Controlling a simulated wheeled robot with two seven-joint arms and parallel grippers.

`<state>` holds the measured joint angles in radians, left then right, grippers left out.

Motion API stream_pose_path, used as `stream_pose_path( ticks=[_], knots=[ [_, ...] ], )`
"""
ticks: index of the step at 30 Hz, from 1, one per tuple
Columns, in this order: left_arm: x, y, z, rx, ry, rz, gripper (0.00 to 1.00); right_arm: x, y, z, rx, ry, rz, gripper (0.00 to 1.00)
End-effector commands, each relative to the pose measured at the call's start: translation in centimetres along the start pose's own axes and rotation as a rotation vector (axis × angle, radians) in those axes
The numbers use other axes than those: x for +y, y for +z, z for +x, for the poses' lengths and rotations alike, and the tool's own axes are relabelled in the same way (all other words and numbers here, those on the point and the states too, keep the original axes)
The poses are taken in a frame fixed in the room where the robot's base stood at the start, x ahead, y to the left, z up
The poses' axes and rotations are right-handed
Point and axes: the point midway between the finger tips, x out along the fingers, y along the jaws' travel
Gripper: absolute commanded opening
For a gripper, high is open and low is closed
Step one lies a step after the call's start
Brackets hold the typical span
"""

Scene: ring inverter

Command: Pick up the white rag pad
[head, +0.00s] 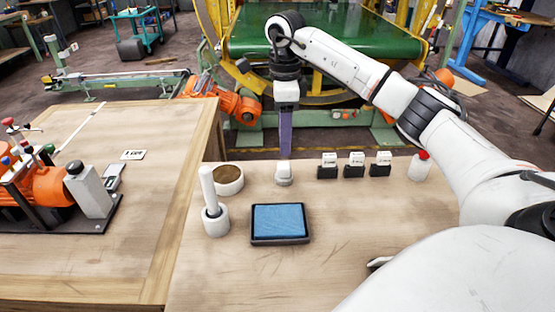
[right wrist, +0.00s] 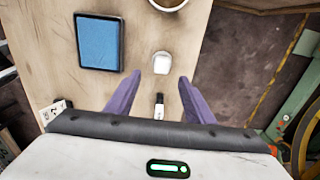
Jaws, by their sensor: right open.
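A small white pad (head: 284,178), which I take for the white rag pad, sits on the wooden table near its far edge. In the right wrist view the pad (right wrist: 161,63) shows just beyond the fingertips. My right gripper (head: 285,156) points straight down right above or just behind the pad. Its purple fingers (right wrist: 160,79) are apart, with nothing held between them. Whether a fingertip touches the pad cannot be told. My left gripper is not in view.
A black tray with a blue pad (head: 278,221) lies in front. A white upright-handled tool (head: 213,208) and a round ring-like container (head: 228,180) stand left. Black-and-white blocks (head: 354,165) and a red-capped bottle (head: 419,167) stand right.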

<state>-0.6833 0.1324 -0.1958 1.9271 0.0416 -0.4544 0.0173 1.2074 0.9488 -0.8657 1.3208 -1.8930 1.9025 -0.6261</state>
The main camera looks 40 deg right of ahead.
Motion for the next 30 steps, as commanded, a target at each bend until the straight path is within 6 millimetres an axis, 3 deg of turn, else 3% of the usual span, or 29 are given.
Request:
stream_pose_path(
  ticks=[18, 27, 30],
  knots=[
    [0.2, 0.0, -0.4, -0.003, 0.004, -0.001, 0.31, -0.5, -0.1, 7.4, -0.003, 0.003, -0.001, 0.48],
    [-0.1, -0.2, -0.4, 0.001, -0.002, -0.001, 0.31, -0.5, 0.0, 8.0, -0.005, 0.001, -0.002, 0.48],
    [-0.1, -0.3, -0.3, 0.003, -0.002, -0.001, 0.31, -0.5, 0.0, 8.0, -0.005, 0.001, -0.002, 0.33]
  ],
)
